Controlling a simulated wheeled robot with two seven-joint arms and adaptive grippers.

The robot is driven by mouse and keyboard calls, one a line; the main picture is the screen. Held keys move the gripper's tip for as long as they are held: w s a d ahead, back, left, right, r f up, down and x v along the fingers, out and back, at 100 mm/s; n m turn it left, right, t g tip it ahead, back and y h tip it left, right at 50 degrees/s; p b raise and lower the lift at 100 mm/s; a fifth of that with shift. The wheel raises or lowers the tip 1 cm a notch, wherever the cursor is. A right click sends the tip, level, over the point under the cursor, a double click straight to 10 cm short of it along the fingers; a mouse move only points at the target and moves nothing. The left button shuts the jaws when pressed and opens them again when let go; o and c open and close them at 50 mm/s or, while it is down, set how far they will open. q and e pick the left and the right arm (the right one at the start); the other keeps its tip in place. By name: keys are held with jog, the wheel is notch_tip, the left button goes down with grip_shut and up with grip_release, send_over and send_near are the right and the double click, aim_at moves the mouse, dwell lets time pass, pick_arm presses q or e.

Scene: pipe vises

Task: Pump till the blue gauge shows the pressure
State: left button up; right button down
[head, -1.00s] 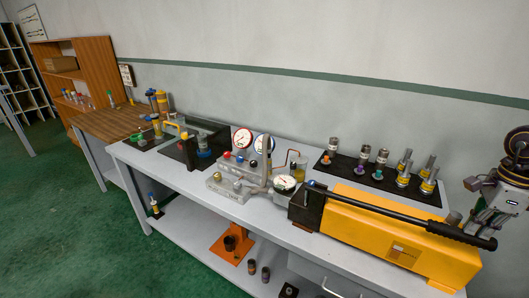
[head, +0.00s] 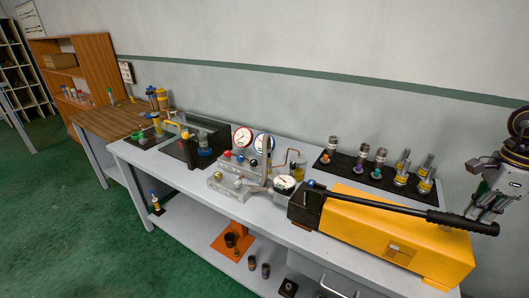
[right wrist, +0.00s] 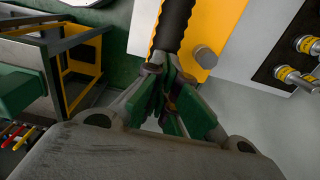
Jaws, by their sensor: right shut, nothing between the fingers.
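The yellow hand pump (head: 385,235) lies on the right of the grey bench, with its long black handle (head: 400,208) running along above it. The blue-rimmed gauge (head: 262,143) stands mid-bench beside the red-rimmed gauge (head: 242,137); its reading is too small to tell. My right gripper (head: 474,213) is shut and empty at the handle's grip end, and partly behind it. In the right wrist view the shut fingers (right wrist: 170,95) are close to the black grip (right wrist: 173,28); I cannot tell if they touch. My left gripper is out of view.
A smaller white-faced gauge (head: 285,182) sits near the pump's front end. A black mat (head: 345,168) with several metal fittings lies behind the pump. A valve block (head: 235,183) stands left of the small gauge. An orange stand (head: 232,243) is on the lower shelf.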

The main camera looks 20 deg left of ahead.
notch_tip(320, 180, up, 7)
jog(key=a+p, duration=0.1)
jog(key=p, duration=0.2)
jog(key=shift+w+a, duration=0.2)
jog(key=shift+a, duration=0.15)
jog(key=shift+s+d+f+b, duration=0.1)
jog(key=shift+d+f+b, duration=0.15)
jog(key=shift+f+b, duration=0.5)
jog(key=shift+s+d+f+b, duration=0.1)
jog(key=shift+d+f+b, duration=0.15)
jog(key=shift+f, duration=0.85)
dwell(0.8)
jog(key=shift+w+r, duration=0.1)
jog(key=r, duration=0.1)
jog(key=a+r+p, duration=0.1)
jog(key=r, duration=0.1)
jog(key=shift+w+p, duration=0.1)
jog(key=shift+p, duration=0.2)
jog(key=shift+r, duration=0.3)
dwell(0.5)
notch_tip(320, 180, up, 5)
jog(key=p, duration=0.3)
dwell(0.3)
